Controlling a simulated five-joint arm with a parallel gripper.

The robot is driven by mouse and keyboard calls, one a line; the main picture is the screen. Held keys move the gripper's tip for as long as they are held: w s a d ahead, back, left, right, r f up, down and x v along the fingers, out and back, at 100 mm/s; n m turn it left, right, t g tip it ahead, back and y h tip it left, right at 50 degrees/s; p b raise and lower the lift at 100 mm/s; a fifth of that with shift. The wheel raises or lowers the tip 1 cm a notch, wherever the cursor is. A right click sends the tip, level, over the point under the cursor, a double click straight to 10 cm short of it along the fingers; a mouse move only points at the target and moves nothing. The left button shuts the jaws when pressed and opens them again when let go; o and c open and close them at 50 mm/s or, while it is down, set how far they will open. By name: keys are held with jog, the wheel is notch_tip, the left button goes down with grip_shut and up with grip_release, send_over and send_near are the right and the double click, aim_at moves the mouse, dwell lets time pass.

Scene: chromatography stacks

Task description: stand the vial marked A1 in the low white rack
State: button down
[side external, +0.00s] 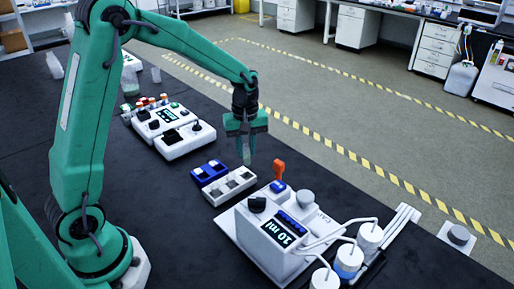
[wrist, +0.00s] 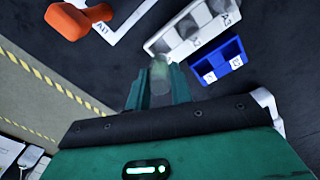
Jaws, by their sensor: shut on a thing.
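My gripper (side external: 245,140) is shut on a pale, see-through vial (side external: 246,158), which points downward between the fingers. In the wrist view the fingers (wrist: 159,88) hold the same vial (wrist: 160,70); I cannot read any mark on it. The low white rack (side external: 230,187) has a row of square compartments and lies below the gripper, close to the vial's lower end. In the wrist view the white rack (wrist: 166,42) is beyond the fingertips, up and to the right, with letter labels on its side. The vial appears above the rack, not in a compartment.
A small blue rack (side external: 208,173) stands beside the white rack; it also shows in the wrist view (wrist: 219,62). An orange object (side external: 279,168) is to the right. A white pump unit reading "10 ml" (side external: 268,237) stands in front. A white control box (side external: 185,141) is behind.

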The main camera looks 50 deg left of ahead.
aim_at(246, 165)
jog(key=shift+f, duration=1.95)
jog(key=shift+f, duration=1.4)
dwell(0.4)
jog(key=c, duration=1.1)
grip_release()
jog(key=shift+c, duration=0.2)
jog(key=shift+r, duration=0.15)
jog(key=shift+r, duration=3.85)
jog(key=shift+r, duration=0.1)
